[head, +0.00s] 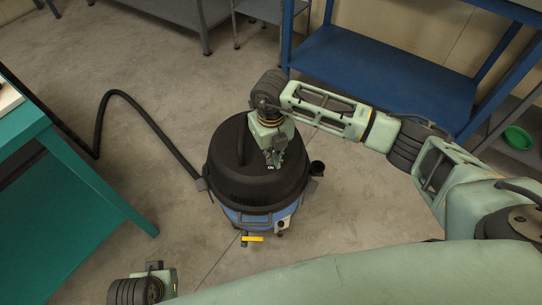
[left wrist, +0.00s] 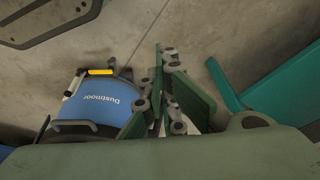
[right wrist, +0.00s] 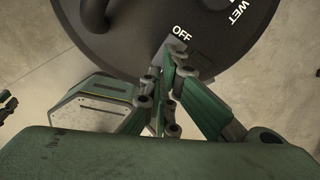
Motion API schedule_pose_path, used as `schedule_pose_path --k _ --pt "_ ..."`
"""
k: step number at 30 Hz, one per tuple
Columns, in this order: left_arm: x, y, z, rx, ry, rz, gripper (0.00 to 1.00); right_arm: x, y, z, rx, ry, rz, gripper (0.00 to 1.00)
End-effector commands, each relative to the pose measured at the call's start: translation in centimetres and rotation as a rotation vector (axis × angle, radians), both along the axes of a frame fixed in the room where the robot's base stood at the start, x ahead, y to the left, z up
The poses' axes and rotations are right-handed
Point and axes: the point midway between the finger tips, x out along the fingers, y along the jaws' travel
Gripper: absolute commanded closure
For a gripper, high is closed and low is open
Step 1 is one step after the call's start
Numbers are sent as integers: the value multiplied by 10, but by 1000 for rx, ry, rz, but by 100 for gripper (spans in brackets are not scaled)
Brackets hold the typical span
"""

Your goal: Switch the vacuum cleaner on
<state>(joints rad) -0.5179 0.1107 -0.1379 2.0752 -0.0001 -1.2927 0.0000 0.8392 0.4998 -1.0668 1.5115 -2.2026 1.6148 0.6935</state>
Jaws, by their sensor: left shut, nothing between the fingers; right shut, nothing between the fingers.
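The vacuum cleaner (head: 228,185) stands on the floor, with a black domed lid and a blue body. Its blue body, labelled "Dustmoor", shows in the left wrist view (left wrist: 95,108). My right gripper (head: 275,166) is shut and empty, pointing down over the lid. In the right wrist view its fingertips (right wrist: 170,60) are by a small grey switch piece (right wrist: 175,43) beside the word "OFF"; I cannot tell whether they touch. "WET" is printed farther along the lid. My left gripper (left wrist: 166,55) is shut and empty, with the vacuum at its left in its wrist view.
A black hose (head: 150,120) runs from the vacuum to the left. A teal table (head: 95,180) stands at the left, a blue shelf unit (head: 385,80) behind at the right. A green bowl (head: 517,138) sits at the far right. Floor around the vacuum is mostly clear.

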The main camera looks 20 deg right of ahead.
Motion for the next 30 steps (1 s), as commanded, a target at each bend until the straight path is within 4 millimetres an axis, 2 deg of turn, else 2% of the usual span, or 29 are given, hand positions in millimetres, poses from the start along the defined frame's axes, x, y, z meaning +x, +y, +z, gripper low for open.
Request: schedule_pose_path --k 30 --pt "1 1 17 -2 -16 3 100 0 0 -6 0 0 0 100"
